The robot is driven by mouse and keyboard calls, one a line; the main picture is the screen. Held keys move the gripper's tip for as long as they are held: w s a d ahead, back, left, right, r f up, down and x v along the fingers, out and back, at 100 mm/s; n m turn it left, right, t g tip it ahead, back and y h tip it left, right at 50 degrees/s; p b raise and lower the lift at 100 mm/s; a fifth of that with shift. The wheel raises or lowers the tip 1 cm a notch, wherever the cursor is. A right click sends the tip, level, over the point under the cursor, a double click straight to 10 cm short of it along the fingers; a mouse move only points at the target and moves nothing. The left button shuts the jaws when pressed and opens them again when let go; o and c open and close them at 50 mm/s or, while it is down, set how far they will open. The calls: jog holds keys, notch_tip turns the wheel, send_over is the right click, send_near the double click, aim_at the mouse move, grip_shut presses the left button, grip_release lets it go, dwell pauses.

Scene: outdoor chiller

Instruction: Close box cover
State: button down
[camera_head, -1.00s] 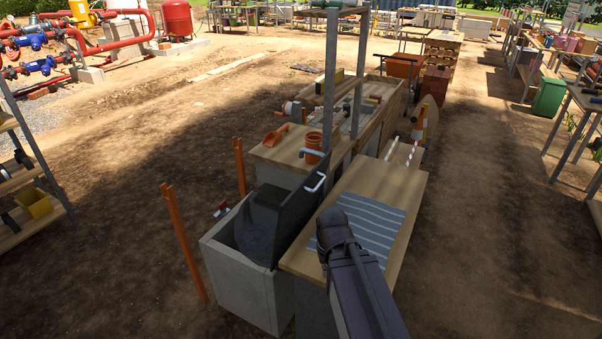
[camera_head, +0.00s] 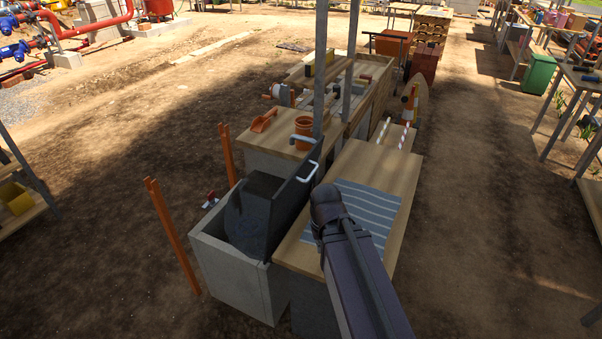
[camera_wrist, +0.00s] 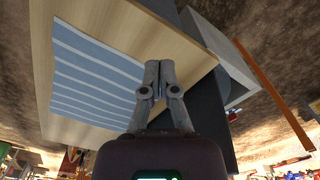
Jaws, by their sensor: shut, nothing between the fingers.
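The grey box (camera_head: 232,282) stands at the lower middle of the head view. Its dark cover (camera_head: 294,208) is raised, tilted up on the side beside the wooden table, with white handles (camera_head: 308,171) on it. The box's inside is partly visible and dark. In the wrist view, the cover (camera_wrist: 209,118) shows as a dark panel right of my gripper, and the box's pale wall (camera_wrist: 222,48) lies beyond. My gripper (camera_wrist: 158,66) is shut and empty, over the table's edge beside the cover.
The wooden table (camera_head: 386,164) with a striped mat (camera_head: 366,212) adjoins the box. An orange pot (camera_head: 304,131) and scoop (camera_head: 264,121) sit on a bench behind. Orange posts (camera_head: 172,235) stand left of the box. A grey upright (camera_head: 319,70) rises behind the cover. Open dirt lies on both sides.

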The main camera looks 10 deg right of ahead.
aim_at(296, 174)
jog(key=w+d+r+m+t+y+p, duration=0.1)
jog(key=w+d+r+m+t+y, duration=0.2)
jog(key=w+m, duration=0.7)
jog(key=w+d+r+m+t+y+p, duration=0.1)
jog(key=w+d+r+m+t+y, duration=0.2)
jog(key=w+m, duration=0.7)
jog(key=d+r+m+y, duration=0.2)
jog(key=d+r+m, duration=0.2)
jog(key=m, duration=0.1)
jog(key=shift+w+y, duration=0.25)
jog(key=shift+y, duration=0.15)
jog(key=shift+a, duration=0.15)
jog(key=b+x, duration=0.5)
jog(key=x, duration=0.5)
jog(key=shift+w+b, duration=0.15)
jog(key=shift+b, duration=0.25)
jog(key=shift+w+a+r+p, duration=0.25)
jog(key=shift+w+a, duration=0.35)
jog(key=shift+a, duration=0.2)
jog(key=shift+w+a+r+p, duration=0.25)
jog(key=shift+w+a, duration=0.35)
jog(key=shift+a, duration=0.2)
